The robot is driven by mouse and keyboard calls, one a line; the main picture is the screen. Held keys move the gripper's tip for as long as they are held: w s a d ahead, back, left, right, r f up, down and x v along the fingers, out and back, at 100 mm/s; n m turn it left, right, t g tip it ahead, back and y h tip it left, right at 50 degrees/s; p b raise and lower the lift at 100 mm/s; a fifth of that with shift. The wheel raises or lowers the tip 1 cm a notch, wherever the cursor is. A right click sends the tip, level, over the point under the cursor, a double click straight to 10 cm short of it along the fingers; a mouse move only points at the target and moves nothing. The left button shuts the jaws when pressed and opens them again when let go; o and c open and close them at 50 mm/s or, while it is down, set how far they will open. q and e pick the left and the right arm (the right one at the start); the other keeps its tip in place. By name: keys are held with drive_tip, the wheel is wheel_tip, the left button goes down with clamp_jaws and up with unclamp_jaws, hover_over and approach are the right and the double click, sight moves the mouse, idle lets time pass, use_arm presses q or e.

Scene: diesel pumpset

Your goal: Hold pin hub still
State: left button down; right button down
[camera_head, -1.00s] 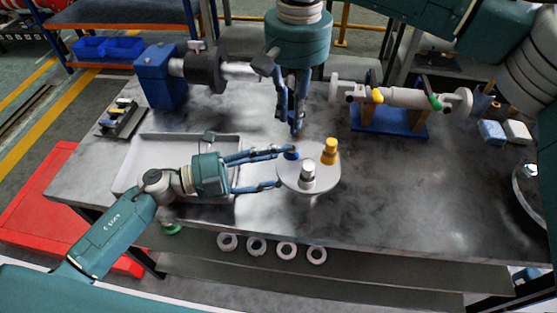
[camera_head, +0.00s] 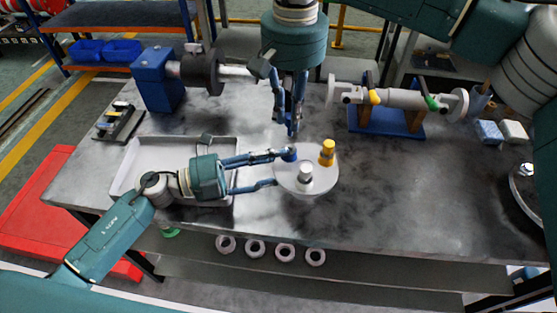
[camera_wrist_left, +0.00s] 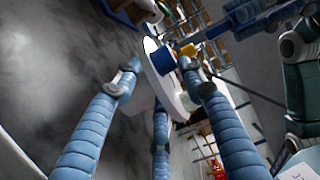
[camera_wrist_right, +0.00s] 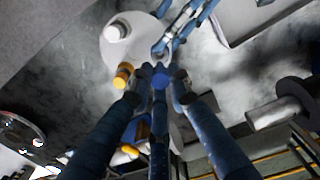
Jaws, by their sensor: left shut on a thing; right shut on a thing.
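The pin hub (camera_head: 318,182) is a pale disc near the table's front edge, with a yellow-capped pin (camera_head: 327,153), a silver pin (camera_head: 305,173) and a blue piece (camera_head: 288,154). My left gripper (camera_head: 281,168) reaches in from the left and is shut on the hub's left edge. The left wrist view shows the hub (camera_wrist_left: 152,62) between its fingertips. My right gripper (camera_head: 293,130) points down just behind the hub, seemingly apart from it. It is shut on a small blue round piece (camera_wrist_right: 160,79), mostly hidden by its fingers.
A white tray (camera_head: 125,172) lies under my left arm. A blue motor block (camera_head: 158,80) with a dark coupling and shaft stands behind it. A shaft assembly on a blue stand (camera_head: 385,121) is at back right.

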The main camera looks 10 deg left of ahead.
sight(290, 135)
drive_tip(key=shift+f, duration=0.1)
drive_tip(key=shift+f, duration=1.55)
drive_tip(key=shift+s+f, duration=0.1)
drive_tip(key=shift+f, duration=1.35)
idle(0.7)
drive_tip(key=c, duration=1.5)
unclamp_jaws()
drive_tip(key=shift+c, duration=0.2)
wheel_tip(290, 135, up, 12)
